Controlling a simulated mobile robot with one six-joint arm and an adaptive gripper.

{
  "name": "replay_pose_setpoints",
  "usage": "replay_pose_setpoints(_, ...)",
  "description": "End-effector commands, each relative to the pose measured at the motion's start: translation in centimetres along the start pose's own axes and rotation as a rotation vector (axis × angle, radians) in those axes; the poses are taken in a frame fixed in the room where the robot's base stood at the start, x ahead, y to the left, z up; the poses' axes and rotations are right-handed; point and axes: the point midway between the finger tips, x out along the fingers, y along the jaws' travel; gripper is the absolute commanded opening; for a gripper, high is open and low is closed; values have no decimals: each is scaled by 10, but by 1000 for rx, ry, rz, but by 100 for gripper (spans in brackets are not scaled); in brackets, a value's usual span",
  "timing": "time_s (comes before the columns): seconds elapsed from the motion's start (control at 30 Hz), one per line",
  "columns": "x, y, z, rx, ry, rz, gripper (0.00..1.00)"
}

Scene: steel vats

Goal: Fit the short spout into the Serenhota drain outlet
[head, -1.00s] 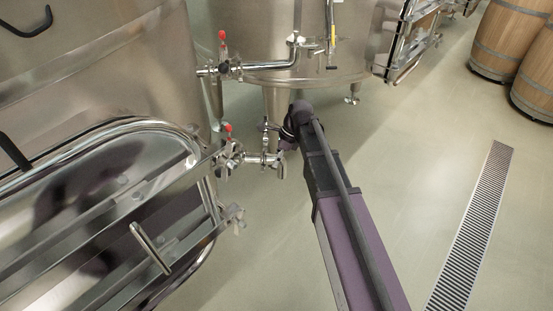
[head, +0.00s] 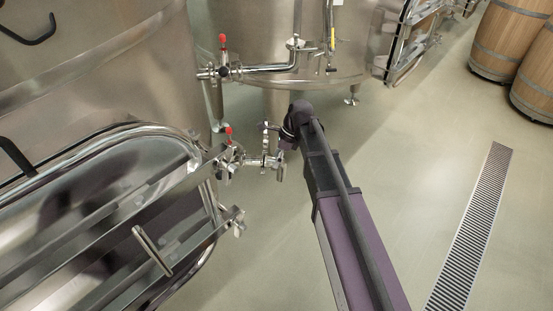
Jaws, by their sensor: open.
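A steel drain outlet with a red-handled valve (head: 228,155) sticks out low from the big vat on the left. A short steel fitting (head: 262,161) with a winged clamp continues to the right from this valve. I cannot tell whether it is the short spout, and I cannot read any vat name. My gripper (head: 278,137) is at the far end of my arm, just right of and above this fitting. It is open. My wrist partly hides it, and I cannot tell whether it touches the fitting.
A second red-handled valve (head: 223,70) and pipe sit higher, in front of the rear vat (head: 270,40). The left vat's hatch (head: 100,210) fills the lower left. A floor drain grate (head: 470,230) and wooden barrels (head: 508,38) are at the right. The floor between is clear.

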Motion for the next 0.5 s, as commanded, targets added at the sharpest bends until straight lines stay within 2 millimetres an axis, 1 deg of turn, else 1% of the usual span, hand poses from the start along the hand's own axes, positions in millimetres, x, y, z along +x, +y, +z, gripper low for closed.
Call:
replay_pose_setpoints(0.03,-6,1,3,0,0,0,85)
replay_pose_setpoints(0.5,-41,9,17,0,0,0,85)
